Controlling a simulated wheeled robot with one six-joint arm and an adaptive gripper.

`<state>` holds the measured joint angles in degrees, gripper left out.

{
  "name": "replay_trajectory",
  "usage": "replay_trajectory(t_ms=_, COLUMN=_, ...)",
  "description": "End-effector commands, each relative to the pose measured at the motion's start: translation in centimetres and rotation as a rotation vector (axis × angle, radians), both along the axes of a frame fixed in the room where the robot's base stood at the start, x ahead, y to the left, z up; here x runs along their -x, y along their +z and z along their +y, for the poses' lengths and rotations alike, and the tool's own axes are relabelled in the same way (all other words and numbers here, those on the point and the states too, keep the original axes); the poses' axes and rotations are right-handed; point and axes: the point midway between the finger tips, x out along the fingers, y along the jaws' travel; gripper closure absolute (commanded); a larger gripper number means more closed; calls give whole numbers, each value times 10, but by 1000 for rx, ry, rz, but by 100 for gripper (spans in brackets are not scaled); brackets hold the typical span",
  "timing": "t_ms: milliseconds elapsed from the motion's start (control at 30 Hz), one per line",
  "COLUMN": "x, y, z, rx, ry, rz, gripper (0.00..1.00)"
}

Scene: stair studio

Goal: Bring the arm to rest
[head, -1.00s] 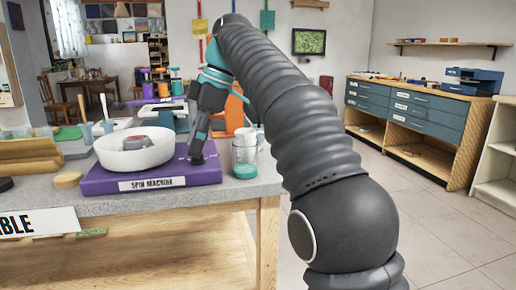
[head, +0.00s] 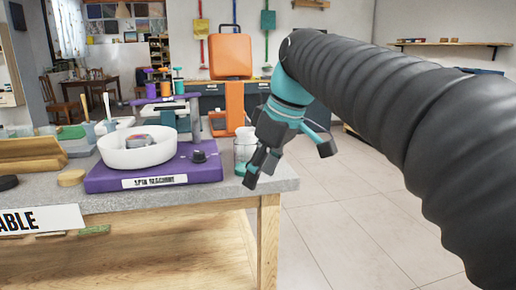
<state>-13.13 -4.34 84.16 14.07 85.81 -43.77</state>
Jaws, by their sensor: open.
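My ribbed dark arm reaches in from the right edge. The purple spin machine (head: 155,178) stands left of the gripper, with a white bowl (head: 125,158) on it and a dark knob (head: 199,156).
An orange press-like device (head: 232,60) and a purple-armed rack (head: 165,102) stand behind the spin machine. Brushes, pots and wooden pieces crowd the left of the table. The tiled floor (head: 350,220) right of the table is clear. A shelf (head: 455,43) hangs on the back wall.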

Motion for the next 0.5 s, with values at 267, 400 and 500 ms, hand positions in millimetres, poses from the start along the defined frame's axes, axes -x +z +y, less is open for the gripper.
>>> replay_trajectory(t_ms=267, x=66, y=-65, z=-73, rx=-3, ry=-433, rz=-35, gripper=41)
replay_trajectory(t_ms=400, x=102, y=-107, z=-104, rx=-17, ry=-635, rz=-63, gripper=41)
replay_trajectory(t_ms=500, x=127, y=-139, z=-123, rx=-30, ry=-766, rz=-85, gripper=41)
